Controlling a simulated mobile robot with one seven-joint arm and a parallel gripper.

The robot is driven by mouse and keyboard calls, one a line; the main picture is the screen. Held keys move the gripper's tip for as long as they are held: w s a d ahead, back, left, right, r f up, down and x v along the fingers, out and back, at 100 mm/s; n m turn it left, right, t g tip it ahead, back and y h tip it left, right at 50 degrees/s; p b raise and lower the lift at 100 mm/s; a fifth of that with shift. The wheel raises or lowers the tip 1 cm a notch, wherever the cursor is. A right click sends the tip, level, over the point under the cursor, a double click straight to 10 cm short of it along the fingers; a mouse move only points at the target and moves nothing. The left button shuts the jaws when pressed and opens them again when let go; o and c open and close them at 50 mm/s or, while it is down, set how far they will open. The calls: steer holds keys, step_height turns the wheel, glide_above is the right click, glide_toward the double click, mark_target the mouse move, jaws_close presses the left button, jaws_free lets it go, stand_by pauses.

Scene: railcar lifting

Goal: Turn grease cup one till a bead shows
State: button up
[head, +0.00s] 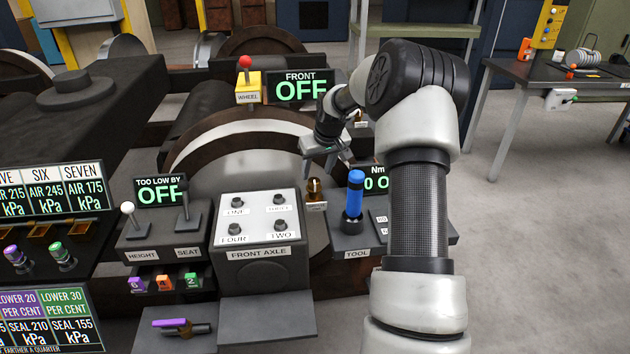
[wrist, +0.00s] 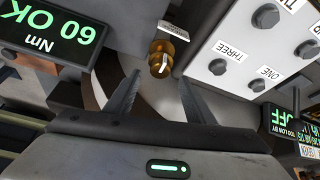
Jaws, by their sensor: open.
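A small brass grease cup (head: 314,188) stands between the front axle panel and the tool stand, with a small label under it too small to read. In the wrist view the cup (wrist: 168,56) lies just beyond the fingertips, roughly between their lines, with a pale mark on its face. I cannot make out a bead on it. My gripper (head: 328,168) is open and empty, above the cup in the head view. Its two fingers (wrist: 159,80) are spread and appear apart from the cup.
The front axle panel (head: 257,218) with several bolts is left of the cup. The blue-handled tool (head: 354,200) stands close on the right. A torque display (wrist: 50,35) reads 60 OK. The front display (head: 301,87) reads OFF. Open floor lies at right.

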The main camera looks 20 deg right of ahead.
mark_target(314, 180)
steer(key=shift+b+x, duration=0.3)
steer(key=shift+x, duration=2)
steer(key=shift+r, duration=0.1)
steer(key=shift+c, duration=0.3)
steer(key=c, duration=1)
